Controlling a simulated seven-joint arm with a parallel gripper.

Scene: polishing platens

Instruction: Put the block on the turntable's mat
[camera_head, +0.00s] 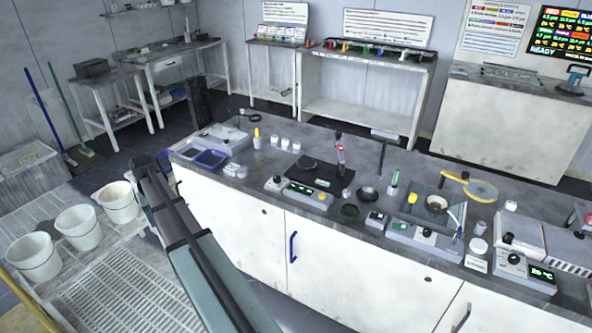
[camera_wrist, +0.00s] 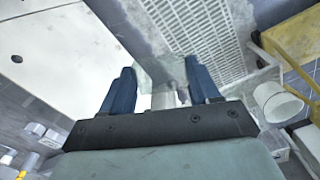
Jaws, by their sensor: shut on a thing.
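My gripper (camera_wrist: 161,82) shows in the wrist view with its two dark blue fingers set apart. A pale, partly see-through block (camera_wrist: 164,98) shows between them, held there; its edges are hard to make out. In the head view my arm covers the left front of the bench, and I cannot make out the block there. A dark square mat (camera_head: 329,177) with a round dark disc (camera_head: 308,162) lies on the bench, behind a unit with a green display (camera_head: 300,191). I cannot tell for sure whether this is the turntable.
The bench holds blue trays (camera_head: 211,158), white jars, a basin unit (camera_head: 425,235) and a yellow-armed disc (camera_head: 481,191). Several white buckets (camera_head: 79,229) stand left of my arm. In the wrist view, a floor grate lies beyond the fingers and a bucket (camera_wrist: 277,102) stands to the right.

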